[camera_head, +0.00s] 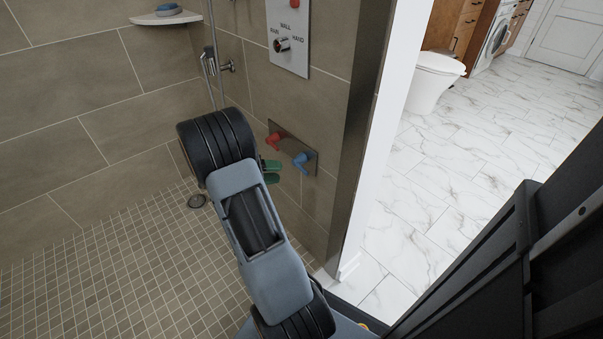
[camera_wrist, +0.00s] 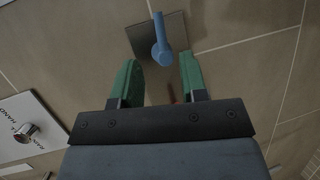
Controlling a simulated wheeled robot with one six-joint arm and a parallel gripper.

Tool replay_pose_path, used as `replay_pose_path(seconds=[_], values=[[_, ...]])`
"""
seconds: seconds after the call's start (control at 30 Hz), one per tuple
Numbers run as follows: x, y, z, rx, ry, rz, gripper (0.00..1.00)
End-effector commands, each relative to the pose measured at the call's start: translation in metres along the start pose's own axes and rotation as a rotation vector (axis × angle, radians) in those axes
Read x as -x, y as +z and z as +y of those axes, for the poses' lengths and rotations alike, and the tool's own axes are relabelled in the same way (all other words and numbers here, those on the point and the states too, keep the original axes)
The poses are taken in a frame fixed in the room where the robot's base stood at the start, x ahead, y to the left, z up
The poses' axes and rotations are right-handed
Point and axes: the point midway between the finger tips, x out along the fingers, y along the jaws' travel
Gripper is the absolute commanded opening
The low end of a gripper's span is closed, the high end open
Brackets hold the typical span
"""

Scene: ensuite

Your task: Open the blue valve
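The blue valve (camera_head: 303,162) is a lever handle on a dark metal plate (camera_head: 313,155) low on the tiled shower wall. In the wrist view the blue valve (camera_wrist: 161,46) is just beyond the fingertips and roughly centred between them. My gripper (camera_head: 271,171) has green fingers and is left of the blue valve in the head view. In the wrist view my gripper (camera_wrist: 160,70) is open, with its fingers apart and nothing held. Whether a finger touches the valve cannot be told.
A red valve (camera_head: 274,141) sits on the same plate, close to the gripper. Above it is a control panel (camera_head: 288,35) with a knob, which also shows in the wrist view (camera_wrist: 27,128). A hand shower (camera_head: 209,63) hangs left. A wall edge (camera_head: 362,130) stands right.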

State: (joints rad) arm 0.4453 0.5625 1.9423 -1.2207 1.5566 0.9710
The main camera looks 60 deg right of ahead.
Motion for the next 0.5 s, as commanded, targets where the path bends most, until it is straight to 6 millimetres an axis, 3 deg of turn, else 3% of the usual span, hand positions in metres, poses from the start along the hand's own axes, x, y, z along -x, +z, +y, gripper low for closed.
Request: replay_pose_path(seconds=[0.2,0.5], values=[[-0.044,0.001,-0.002,-0.001,0.000,-0.004,0.40],[-0.084,0.000,-0.001,-0.001,0.000,-0.002,0.40]])
